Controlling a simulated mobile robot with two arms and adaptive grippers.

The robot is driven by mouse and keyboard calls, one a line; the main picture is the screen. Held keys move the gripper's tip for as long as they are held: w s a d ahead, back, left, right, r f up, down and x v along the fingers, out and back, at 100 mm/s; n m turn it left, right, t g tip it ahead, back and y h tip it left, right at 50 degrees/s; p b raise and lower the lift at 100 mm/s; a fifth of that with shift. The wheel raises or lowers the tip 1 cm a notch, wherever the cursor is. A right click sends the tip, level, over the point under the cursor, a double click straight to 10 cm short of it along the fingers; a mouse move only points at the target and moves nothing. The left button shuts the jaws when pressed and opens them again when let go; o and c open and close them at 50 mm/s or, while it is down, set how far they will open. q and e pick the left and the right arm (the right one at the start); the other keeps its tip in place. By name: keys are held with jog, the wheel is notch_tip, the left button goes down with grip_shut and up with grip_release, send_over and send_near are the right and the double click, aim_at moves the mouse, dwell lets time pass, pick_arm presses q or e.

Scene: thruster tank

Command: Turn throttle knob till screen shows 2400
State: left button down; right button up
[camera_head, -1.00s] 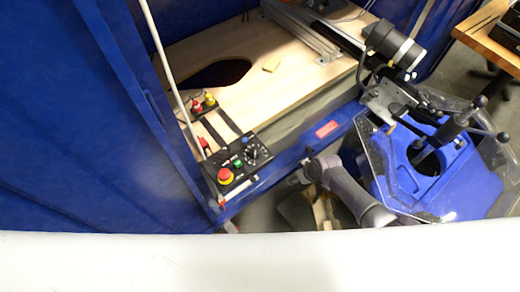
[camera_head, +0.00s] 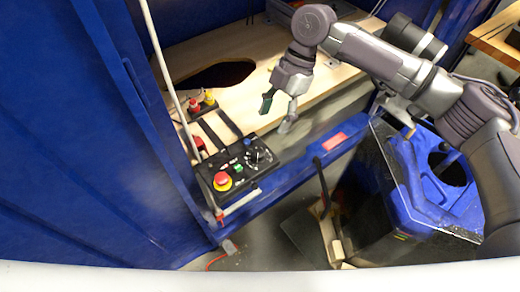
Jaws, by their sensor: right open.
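The black control panel (camera_head: 240,169) sits on the front edge of the blue tank frame. It carries a red emergency button with a yellow base (camera_head: 222,181), a small green button (camera_head: 239,168) and a throttle knob (camera_head: 256,156) with a dial scale. A small blue part (camera_head: 247,142) shows at the panel's back edge. I cannot read any screen number. My right gripper (camera_head: 278,117) is open and empty, pointing down above and behind the panel's right end, apart from the knob. My left gripper is not in view.
A wooden board (camera_head: 310,95) with a dark oval hole lies behind the panel. A pale upright pole rises left of the panel. A blue thruster stand (camera_head: 440,180) is at the right.

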aim_at(259, 153)
jog(key=x, duration=1.1)
